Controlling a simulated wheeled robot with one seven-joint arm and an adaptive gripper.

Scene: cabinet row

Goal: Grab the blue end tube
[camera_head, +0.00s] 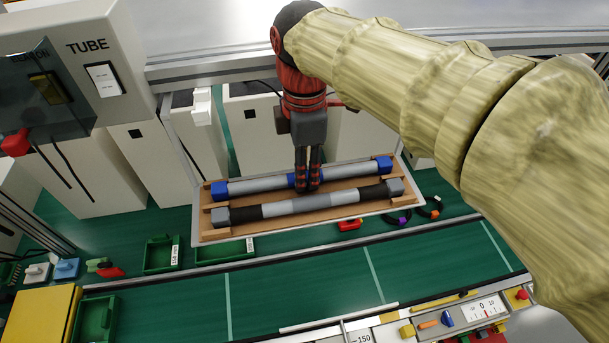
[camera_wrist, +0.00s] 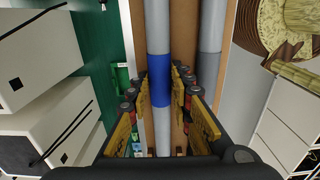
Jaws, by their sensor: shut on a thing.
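The blue end tube (camera_head: 255,185) is a grey tube with blue end caps and a blue band at its middle. It lies in the back row of a wooden rack (camera_head: 206,195). My gripper (camera_head: 308,188) points down from above and is shut on the tube at its middle band. In the wrist view the blue band (camera_wrist: 160,80) lies between the yellow-padded fingers. The fingers hide part of the band in the head view. The tube still appears to lie in the rack.
A second tube (camera_head: 305,204), grey with black sections, lies parallel just in front. Green bins (camera_head: 162,254), a red part (camera_head: 350,225) and dark rings stand nearby on the green bench. A TUBE machine (camera_head: 85,75) stands at left. White cabinets are behind.

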